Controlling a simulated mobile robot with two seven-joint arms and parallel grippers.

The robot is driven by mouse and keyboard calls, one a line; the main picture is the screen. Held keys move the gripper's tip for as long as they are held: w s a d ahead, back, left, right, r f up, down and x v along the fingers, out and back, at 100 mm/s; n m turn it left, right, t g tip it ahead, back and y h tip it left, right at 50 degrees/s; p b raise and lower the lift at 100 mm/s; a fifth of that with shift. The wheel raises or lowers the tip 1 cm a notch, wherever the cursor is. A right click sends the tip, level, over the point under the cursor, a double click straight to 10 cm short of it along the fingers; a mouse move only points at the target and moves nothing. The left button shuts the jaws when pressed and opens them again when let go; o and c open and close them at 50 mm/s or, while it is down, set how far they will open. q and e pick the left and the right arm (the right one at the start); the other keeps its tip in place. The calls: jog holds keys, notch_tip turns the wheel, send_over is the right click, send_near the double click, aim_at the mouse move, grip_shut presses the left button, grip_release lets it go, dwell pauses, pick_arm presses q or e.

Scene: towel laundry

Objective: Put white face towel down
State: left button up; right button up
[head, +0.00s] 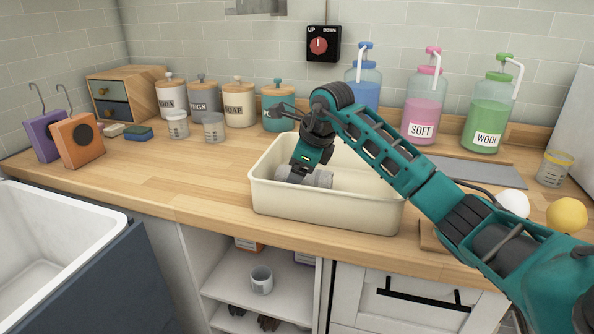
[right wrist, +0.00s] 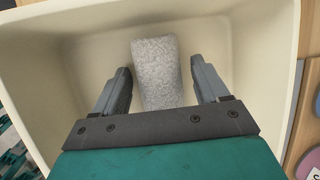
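The white face towel (head: 318,178) is a rolled, greyish-white bundle lying in the cream basin (head: 330,207) on the counter. In the right wrist view the towel (right wrist: 156,75) rests on the floor of the basin (right wrist: 60,20). My right gripper (head: 300,176) reaches down into the basin over the towel. In the right wrist view its fingers (right wrist: 161,80) are spread on either side of the towel, with a clear gap on the right and a narrower one on the left. The fingertips are partly hidden in the head view. My left gripper is not in view.
Labelled jars (head: 239,102) and pump bottles (head: 424,105) stand behind the basin. A white ball (head: 513,204) and a yellow ball (head: 567,216) lie at the right. A white tub (head: 60,232) stands at the lower left.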

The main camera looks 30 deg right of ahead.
jog(key=shift+o, duration=0.6)
jog(key=shift+r, duration=0.1)
jog(key=shift+r, duration=0.25)
jog(key=p+v, duration=0.1)
jog(key=v, duration=1)
jog(key=shift+s+r, duration=0.25)
